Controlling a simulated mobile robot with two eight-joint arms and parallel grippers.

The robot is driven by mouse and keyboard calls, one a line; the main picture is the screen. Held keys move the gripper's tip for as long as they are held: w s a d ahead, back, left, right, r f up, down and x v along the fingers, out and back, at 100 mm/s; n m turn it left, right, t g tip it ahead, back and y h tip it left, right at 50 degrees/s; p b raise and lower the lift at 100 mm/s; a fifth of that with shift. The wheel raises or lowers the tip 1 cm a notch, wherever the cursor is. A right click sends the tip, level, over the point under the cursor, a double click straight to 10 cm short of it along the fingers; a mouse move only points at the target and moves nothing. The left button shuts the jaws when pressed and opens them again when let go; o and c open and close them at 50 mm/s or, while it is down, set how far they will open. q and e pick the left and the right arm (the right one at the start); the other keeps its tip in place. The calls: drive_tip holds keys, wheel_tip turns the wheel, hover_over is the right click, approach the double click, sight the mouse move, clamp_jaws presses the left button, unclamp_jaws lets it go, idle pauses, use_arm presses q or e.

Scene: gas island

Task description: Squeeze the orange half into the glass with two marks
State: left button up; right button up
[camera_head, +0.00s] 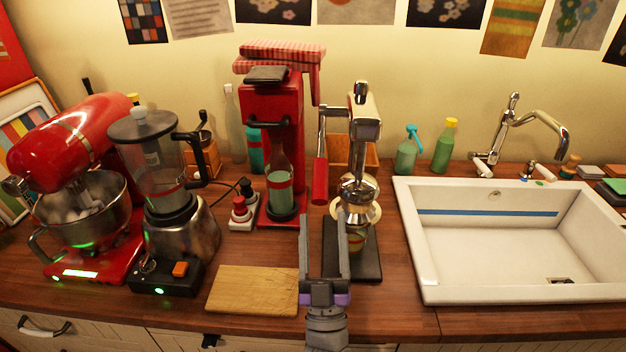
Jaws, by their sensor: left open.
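A chrome citrus press (363,115) stands at the middle of the counter, with its red lever handle (320,180) hanging down on its left. A small glass (357,238) stands under the press on a dark base (368,264); it shows coloured bands, but I cannot count its marks clearly. No orange half can be made out; the inside of the press is hidden by its chrome parts. My left gripper (322,214) is open and empty, in front of the press and left of the glass, its right finger close to the glass in the picture. My right gripper is not in view.
A wooden board (252,290) lies left of my gripper. A red machine holding a bottle (279,185) stands behind it. A blender (165,190) and red mixer (80,150) fill the left. A white sink (440,292) is at right, bottles (443,148) behind.

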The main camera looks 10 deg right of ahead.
sight(320, 157)
use_arm(q)
drive_tip(key=p+x, duration=0.1)
drive_tip(key=x, duration=0.7)
drive_tip(key=shift+w+r+p, duration=0.1)
drive_tip(key=shift+w+p, duration=0.1)
drive_tip(key=shift+p, duration=0.2)
clamp_jaws()
idle(0.9)
